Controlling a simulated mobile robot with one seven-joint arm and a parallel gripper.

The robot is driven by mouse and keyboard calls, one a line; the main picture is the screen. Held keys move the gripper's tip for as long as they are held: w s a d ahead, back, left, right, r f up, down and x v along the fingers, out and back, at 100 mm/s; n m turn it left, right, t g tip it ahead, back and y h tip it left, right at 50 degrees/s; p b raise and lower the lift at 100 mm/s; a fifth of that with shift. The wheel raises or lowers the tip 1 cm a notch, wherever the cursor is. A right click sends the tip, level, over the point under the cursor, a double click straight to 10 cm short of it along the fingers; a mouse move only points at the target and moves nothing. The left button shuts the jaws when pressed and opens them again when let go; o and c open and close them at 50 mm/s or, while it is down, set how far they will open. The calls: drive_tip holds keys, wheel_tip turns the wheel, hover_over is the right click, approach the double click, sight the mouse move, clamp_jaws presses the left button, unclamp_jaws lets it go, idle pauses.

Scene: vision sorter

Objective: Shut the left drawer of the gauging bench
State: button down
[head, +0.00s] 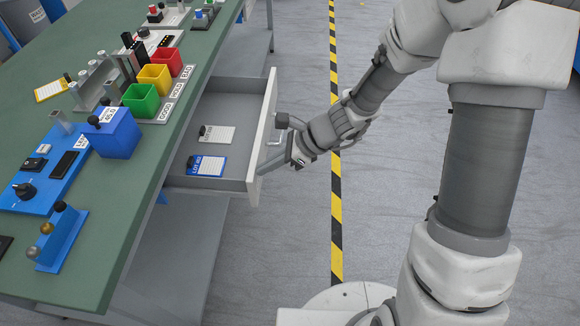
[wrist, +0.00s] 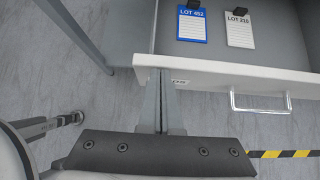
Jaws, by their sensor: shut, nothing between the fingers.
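A grey drawer with a white front (head: 262,130) stands pulled out from the green-topped gauging bench (head: 125,185). Its front also crosses the wrist view (wrist: 215,72). My gripper (head: 265,171) is shut and empty, at the near end of the front, beside the bar handle (head: 274,137). In the wrist view my shut fingers (wrist: 161,80) reach the front near its left end and partly cover a printed label; the handle (wrist: 260,101) is off to their right. I cannot tell if the fingertips touch the front.
A blue tag (head: 207,165) and a white tag (head: 216,134) lie in the drawer. Green, yellow and red bins (head: 141,100) and a blue box (head: 112,133) stand on the bench top. The floor beyond the drawer is clear, with a yellow-black stripe (head: 336,205).

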drive_tip(key=a, duration=1.7)
drive_tip(key=shift+w+a, duration=0.2)
drive_tip(key=shift+w, duration=0.05)
drive_tip(key=shift+d, duration=0.15)
